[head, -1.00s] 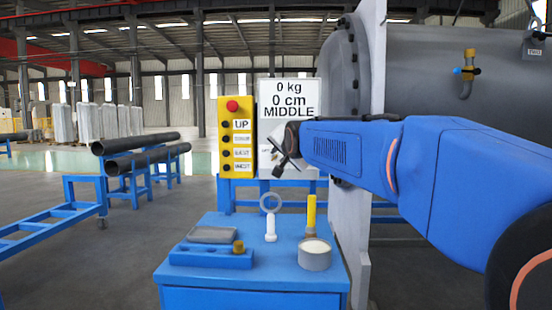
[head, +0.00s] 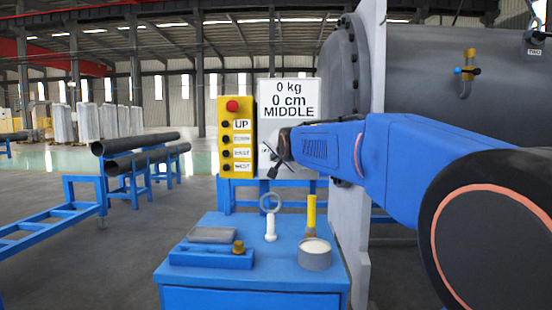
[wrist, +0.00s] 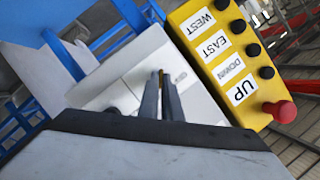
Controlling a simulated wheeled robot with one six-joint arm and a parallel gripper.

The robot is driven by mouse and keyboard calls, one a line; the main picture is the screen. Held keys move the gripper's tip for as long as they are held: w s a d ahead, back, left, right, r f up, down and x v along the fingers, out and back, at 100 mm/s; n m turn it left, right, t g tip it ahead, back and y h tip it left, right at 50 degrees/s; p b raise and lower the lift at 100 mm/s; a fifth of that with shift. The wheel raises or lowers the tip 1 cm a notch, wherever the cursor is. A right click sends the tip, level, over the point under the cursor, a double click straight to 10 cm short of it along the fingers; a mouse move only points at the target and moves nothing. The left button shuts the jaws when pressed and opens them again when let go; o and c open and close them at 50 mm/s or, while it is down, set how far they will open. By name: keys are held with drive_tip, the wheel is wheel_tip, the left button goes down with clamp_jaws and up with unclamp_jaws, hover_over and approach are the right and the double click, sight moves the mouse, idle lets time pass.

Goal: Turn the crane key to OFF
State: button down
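The crane's control box is a grey-white panel (head: 290,100) reading "0 kg, 0 cm, MIDDLE". My gripper (head: 274,168) is at the lower part of this panel in the head view and covers the key there. In the wrist view, the two grey fingers of my gripper (wrist: 162,84) are close together in front of the pale panel face (wrist: 125,92).
A yellow button box (head: 237,135) with a red knob stands directly left of the panel. Below is a blue cabinet (head: 220,222) with a ring-topped white piece (head: 270,222), a grey cup (head: 314,256) and a brush. A grey flange plate (head: 355,240) rises at right.

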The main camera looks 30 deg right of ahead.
drive_tip(key=shift+n, duration=0.3)
drive_tip(key=shift+w+a+f+n+g+h, duration=0.15)
drive_tip(key=shift+n+g+h, duration=0.8)
drive_tip(key=shift+n, duration=1)
drive_tip(key=shift+w+a+r+n+g+h, duration=0.1)
drive_tip(key=shift+a+n+g+h, duration=0.3)
drive_tip(key=shift+n+h, duration=1.2)
drive_tip(key=shift+w+a+f+n+g+h, duration=0.15)
drive_tip(key=shift+n+g+h, duration=0.7)
drive_tip(key=shift+n, duration=1.4)
drive_tip(key=shift+r, duration=0.1)
drive_tip(key=c, duration=2)
unclamp_jaws()
drive_tip(key=shift+r, duration=0.1)
